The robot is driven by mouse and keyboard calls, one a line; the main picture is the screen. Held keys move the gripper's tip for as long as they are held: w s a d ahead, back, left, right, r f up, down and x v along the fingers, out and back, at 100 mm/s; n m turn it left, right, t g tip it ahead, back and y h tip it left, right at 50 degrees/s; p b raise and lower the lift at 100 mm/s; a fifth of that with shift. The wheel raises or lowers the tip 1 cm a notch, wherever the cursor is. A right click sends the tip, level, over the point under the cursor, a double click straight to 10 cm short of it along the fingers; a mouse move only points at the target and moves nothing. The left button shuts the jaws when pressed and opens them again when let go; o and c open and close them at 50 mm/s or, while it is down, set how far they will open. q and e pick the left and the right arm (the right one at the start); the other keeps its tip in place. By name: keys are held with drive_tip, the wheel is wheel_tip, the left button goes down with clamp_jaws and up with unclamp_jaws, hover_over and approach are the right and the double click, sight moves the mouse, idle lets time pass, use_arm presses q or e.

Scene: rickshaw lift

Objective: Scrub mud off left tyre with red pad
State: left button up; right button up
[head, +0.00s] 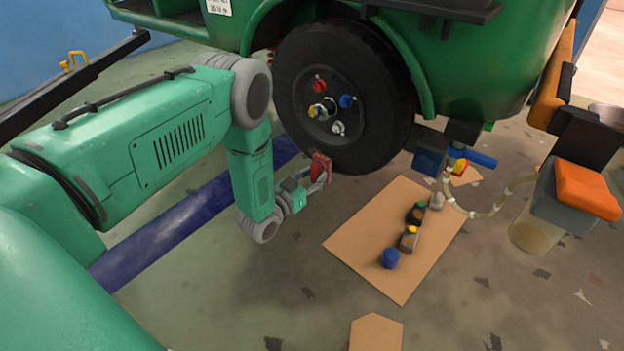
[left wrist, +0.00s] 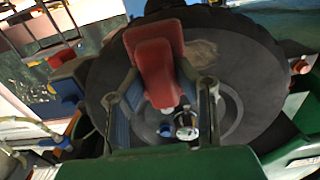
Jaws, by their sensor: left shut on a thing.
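The left tyre (head: 345,95) is black and upright under the green vehicle body, with coloured parts on its hub. My left gripper (head: 322,172) is shut on the red pad (head: 319,166) at the tyre's lower left. In the left wrist view the red pad (left wrist: 155,65) sits between the fingers, in front of the tyre (left wrist: 255,75). A tan mud patch (left wrist: 202,52) shows on the tyre's sidewall, right beside the pad. I cannot tell whether the pad touches the rubber. My right gripper is not in view.
A clear jar (head: 535,232) with a hose stands further right. A blue strip (head: 190,225) runs along the floor below my arm.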

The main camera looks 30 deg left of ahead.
use_arm(q)
drive_tip(key=shift+w+b, duration=0.45)
drive_tip(key=shift+w, duration=0.55)
idle(0.5)
drive_tip(key=shift+w+a+r, duration=0.1)
drive_tip(key=shift+a+r, duration=0.2)
drive_tip(key=shift+a, duration=0.9)
drive_tip(key=shift+w+a+r, duration=0.1)
drive_tip(key=shift+a+r, duration=0.15)
drive_tip(key=shift+a, duration=0.9)
drive_tip(key=shift+w+a+r, duration=0.1)
drive_tip(key=shift+a+r, duration=0.2)
drive_tip(key=shift+a, duration=0.9)
drive_tip(key=shift+s+d+f+p, duration=0.15)
drive_tip(key=shift+d+f, duration=0.1)
drive_tip(key=shift+d, duration=1)
drive_tip(key=shift+d+f+p, duration=0.15)
drive_tip(key=shift+d+f, duration=0.15)
drive_tip(key=shift+d, duration=0.95)
drive_tip(key=shift+s+d+f+p, duration=0.15)
drive_tip(key=shift+d+f, duration=0.1)
drive_tip(key=shift+d, duration=1)
